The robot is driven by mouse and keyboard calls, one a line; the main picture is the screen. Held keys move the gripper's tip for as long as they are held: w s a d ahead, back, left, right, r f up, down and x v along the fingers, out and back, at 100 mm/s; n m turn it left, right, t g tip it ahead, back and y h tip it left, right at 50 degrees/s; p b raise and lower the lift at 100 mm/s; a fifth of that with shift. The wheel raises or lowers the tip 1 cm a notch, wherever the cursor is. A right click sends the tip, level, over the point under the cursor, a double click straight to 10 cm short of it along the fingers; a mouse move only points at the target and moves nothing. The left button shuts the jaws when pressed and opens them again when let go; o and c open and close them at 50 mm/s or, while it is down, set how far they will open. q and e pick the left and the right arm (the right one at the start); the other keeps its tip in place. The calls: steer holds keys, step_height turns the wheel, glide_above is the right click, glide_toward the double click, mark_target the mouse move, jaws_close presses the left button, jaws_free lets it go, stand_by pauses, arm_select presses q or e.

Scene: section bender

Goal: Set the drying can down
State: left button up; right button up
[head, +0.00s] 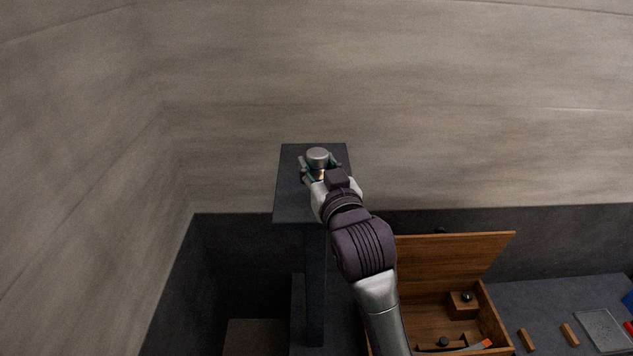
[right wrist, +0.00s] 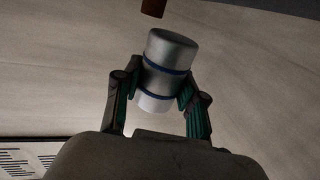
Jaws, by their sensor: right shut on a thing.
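The drying can (head: 318,155) is a small silver-grey cylinder. In the right wrist view the can (right wrist: 170,65) shows two blue bands and looks tilted in the picture. My right gripper (head: 320,167) is shut on the can, with one finger on each side; its fingers also show in the right wrist view (right wrist: 160,95). In the head view gripper and can are in front of the top of a narrow dark stand (head: 297,203). I cannot tell whether the can's base touches the stand. My left gripper is not in view.
An open wooden box (head: 455,256) with small items inside stands at lower right. Beside it on the dark bench (head: 535,295) lie small wooden blocks (head: 570,335) and a grey tray (head: 602,313). A brown object (right wrist: 153,8) shows above the can in the wrist view.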

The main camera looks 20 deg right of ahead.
steer(key=shift+w+a+f, duration=0.15)
steer(key=shift+f, duration=0.1)
step_height(320, 180, down, 3)
steer(key=shift+f+p, duration=0.2)
steer(key=shift+p, duration=0.2)
steer(key=shift+f, duration=0.1)
steer(key=shift+f, duration=0.1)
steer(key=shift+f, duration=0.15)
steer(key=o, duration=1.2)
steer(key=shift+c, duration=0.2)
